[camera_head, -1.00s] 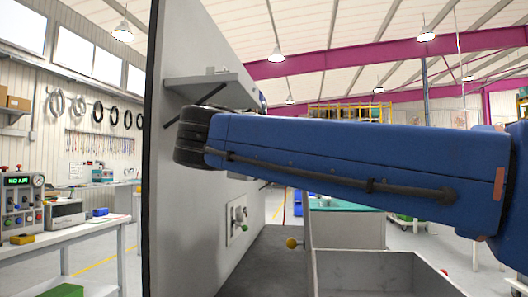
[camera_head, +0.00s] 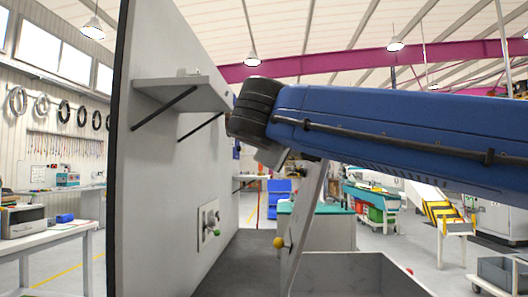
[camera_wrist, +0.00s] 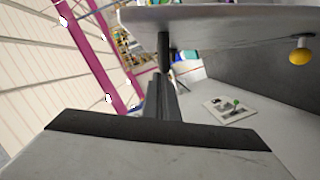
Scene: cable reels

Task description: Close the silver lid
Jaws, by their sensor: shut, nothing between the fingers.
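The silver lid (camera_head: 308,215) is a grey panel standing raised along the left side of an open grey bin (camera_head: 345,275) in the head view, its top tilted to the right. A yellow knob (camera_head: 278,242) sticks out from its left face. In the wrist view the lid (camera_wrist: 225,20) spans the top, with the yellow knob (camera_wrist: 300,51) at the right. My gripper (camera_wrist: 166,55) is shut and empty, its fingertips at the lid's near edge; I cannot tell whether they touch. In the head view my arm hides the fingers.
A tall grey wall panel (camera_head: 165,190) stands left of the bin, with a shelf (camera_head: 185,90) and a plate with small handles (camera_head: 209,222). A workbench (camera_head: 45,245) stands at far left. A teal-topped counter (camera_head: 325,225) stands behind the bin.

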